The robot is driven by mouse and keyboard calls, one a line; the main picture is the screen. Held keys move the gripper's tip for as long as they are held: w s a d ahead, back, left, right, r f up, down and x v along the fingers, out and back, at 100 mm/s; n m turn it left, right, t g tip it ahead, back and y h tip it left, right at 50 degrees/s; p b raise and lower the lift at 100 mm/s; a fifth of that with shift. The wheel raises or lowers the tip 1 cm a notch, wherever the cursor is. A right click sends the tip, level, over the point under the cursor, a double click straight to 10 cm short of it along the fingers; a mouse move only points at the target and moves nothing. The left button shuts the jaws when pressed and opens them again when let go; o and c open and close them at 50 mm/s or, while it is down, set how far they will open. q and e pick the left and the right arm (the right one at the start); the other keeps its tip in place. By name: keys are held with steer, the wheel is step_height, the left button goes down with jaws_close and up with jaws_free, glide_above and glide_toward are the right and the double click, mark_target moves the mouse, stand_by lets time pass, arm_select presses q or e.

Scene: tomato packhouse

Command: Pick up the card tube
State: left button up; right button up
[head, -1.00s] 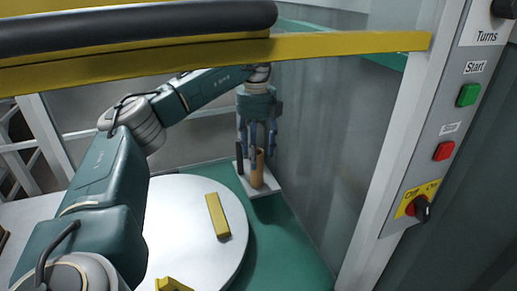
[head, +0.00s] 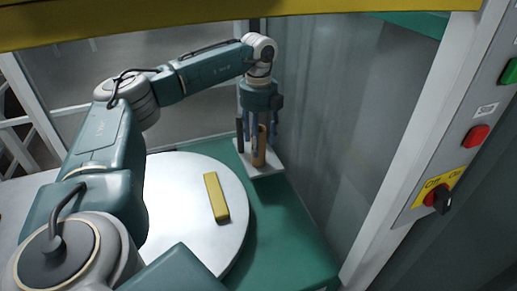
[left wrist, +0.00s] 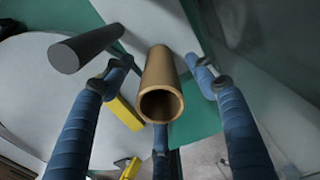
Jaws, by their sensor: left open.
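The card tube (head: 259,147) is brown and stands upright on a small white base plate (head: 266,170). In the left wrist view the tube (left wrist: 160,82) shows its open round end towards the camera, between my blue fingers. My left gripper (head: 260,135) points down over the tube, with its fingers spread around the upper part. It also shows in the left wrist view (left wrist: 161,100), where the fingers look apart from the tube. A dark grey rod (head: 240,135) stands beside the tube on the same plate. My right gripper is not in view.
A round white turntable (head: 180,235) lies to the left, with a yellow bar (head: 216,197) on it. A grey clear-looking wall (head: 330,130) stands close on the right. A post with buttons (head: 477,136) is further right. The green surface (head: 290,240) in front is clear.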

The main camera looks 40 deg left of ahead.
arm_select(q)
step_height(320, 180, down, 2)
steer(key=shift+f, duration=0.15)
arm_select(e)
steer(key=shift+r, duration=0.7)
arm_select(q)
steer(key=c, duration=1.1)
steer(key=shift+r, duration=0.2)
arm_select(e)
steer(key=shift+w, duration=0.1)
